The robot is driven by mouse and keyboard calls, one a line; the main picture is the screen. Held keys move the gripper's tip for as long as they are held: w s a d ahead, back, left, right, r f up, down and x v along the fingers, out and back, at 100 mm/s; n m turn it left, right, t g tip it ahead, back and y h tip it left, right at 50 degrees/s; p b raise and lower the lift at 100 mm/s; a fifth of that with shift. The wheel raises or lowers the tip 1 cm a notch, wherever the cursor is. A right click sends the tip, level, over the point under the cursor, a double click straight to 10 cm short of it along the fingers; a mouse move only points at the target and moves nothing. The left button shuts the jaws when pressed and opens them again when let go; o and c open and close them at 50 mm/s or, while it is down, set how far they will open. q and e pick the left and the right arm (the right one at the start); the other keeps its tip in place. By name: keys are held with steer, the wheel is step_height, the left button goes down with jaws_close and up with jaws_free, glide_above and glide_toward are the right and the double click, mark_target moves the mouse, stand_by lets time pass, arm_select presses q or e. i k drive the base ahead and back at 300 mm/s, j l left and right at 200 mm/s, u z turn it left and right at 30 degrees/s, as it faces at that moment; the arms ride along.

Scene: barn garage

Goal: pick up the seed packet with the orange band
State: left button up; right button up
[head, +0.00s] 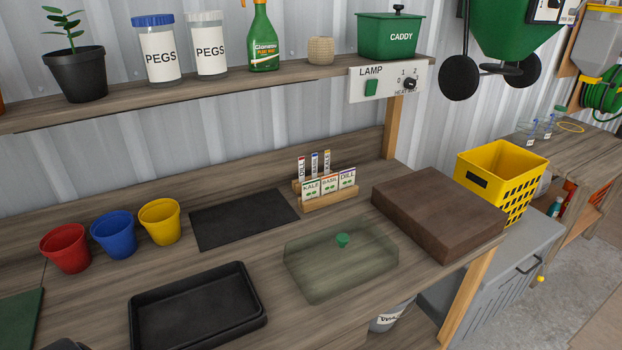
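Three seed packets stand upright side by side in a light wooden holder (330,202) on the bench, right of centre in the head view. They read KALE (311,188) on the left, BASIL (329,185) in the middle and DILL (347,179) on the right. Each has a thin coloured band at its top. The middle one looks orange-red, but the bands are too small to be sure. Neither of my grippers can be made out in this view.
Labelled sticks (314,162) stand behind the packets. In front is a clear cover (340,270) with a green knob. A brown block (437,212) lies right, a black mat (243,219) left, and a black tray (198,306) front left. A shelf (215,92) overhangs the back.

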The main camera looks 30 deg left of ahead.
mark_target(328, 183)
steer(key=u, duration=0.9)
